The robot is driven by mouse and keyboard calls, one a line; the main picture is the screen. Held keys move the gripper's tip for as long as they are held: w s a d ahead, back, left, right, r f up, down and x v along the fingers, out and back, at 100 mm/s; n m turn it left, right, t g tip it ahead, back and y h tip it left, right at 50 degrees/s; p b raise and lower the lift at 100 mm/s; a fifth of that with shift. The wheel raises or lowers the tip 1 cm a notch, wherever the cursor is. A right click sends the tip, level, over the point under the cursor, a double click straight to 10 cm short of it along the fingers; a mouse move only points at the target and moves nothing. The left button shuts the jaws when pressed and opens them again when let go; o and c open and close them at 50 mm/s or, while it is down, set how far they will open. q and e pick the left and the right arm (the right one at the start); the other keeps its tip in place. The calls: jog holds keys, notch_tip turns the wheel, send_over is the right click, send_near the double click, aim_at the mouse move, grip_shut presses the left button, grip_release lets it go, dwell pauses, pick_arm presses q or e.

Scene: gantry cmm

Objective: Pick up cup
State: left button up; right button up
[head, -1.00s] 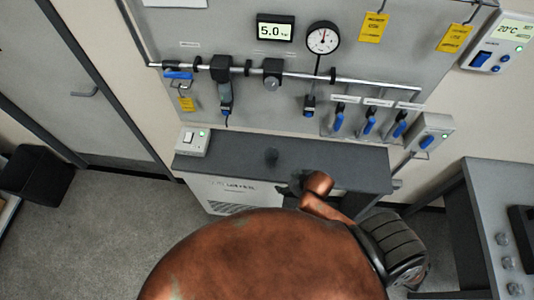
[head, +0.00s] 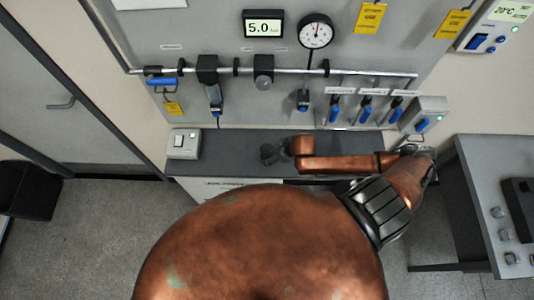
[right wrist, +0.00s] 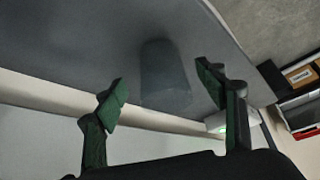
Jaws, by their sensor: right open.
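A dark grey cup (right wrist: 166,72) stands on the dark grey bench top (right wrist: 70,45). In the head view the cup (head: 267,153) shows small and dark, close to the end of my right arm. In the right wrist view my right gripper (right wrist: 163,84) is open, with one green-and-black finger on each side of the cup's near part. Gaps show between the fingers and the cup. In the head view my right gripper (head: 281,152) is small and dark, hard to separate from the cup. My left gripper is out of view.
A switch box (head: 184,144) stands on the bench's left end. Behind the bench is a panel with a pipe (head: 340,73), a gauge (head: 316,31) and blue-handled valves (head: 366,106). A grey console (head: 500,190) stands at the right.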

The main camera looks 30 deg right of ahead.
aim_at(267, 155)
jog(key=x, duration=0.4)
jog(key=shift+w+a+r+p, duration=0.1)
jog(key=shift+w+a+p, duration=0.05)
jog(key=shift+p, duration=0.15)
jog(key=shift+w+f, duration=0.1)
jog(key=shift+f, duration=0.35)
jog(key=shift+c, duration=0.6)
jog(key=shift+c, duration=0.8)
jog(key=c, duration=1)
